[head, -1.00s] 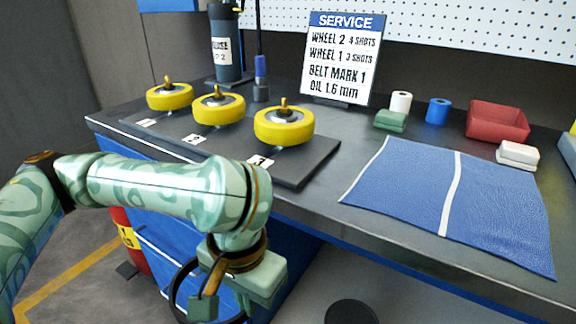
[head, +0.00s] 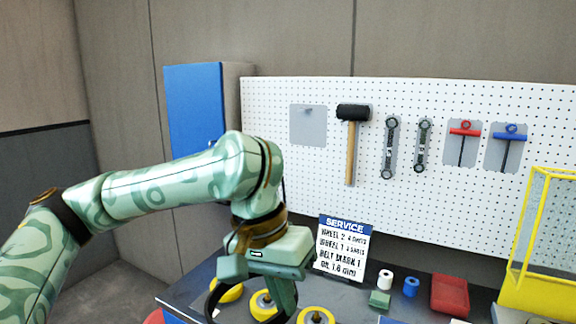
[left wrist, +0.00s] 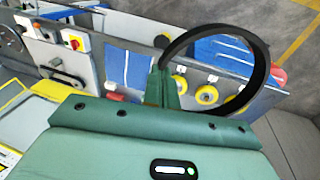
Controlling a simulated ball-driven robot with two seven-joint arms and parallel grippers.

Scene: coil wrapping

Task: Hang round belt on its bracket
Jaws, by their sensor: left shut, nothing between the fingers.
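The round belt is a thin black ring (left wrist: 262,75), large in the left wrist view. It runs past the fingers of my left gripper (left wrist: 163,82); how it rests on them cannot be made out. In the head view my left gripper (head: 281,298) points down over the bench, shut, with part of the belt (head: 211,302) beside it. A small bracket peg (head: 308,111) sticks out of an empty grey patch at the pegboard's left end. The gripper is lower than this bracket and a little left of it. My right gripper is not in view.
The pegboard (head: 270,150) also holds a hammer (head: 352,113), two wrenches and red and blue T-handles. Below stand a service sign (head: 341,248), yellow wheels (head: 316,316) and a red bin (head: 450,296). A yellow-framed cage (head: 540,240) stands at the right.

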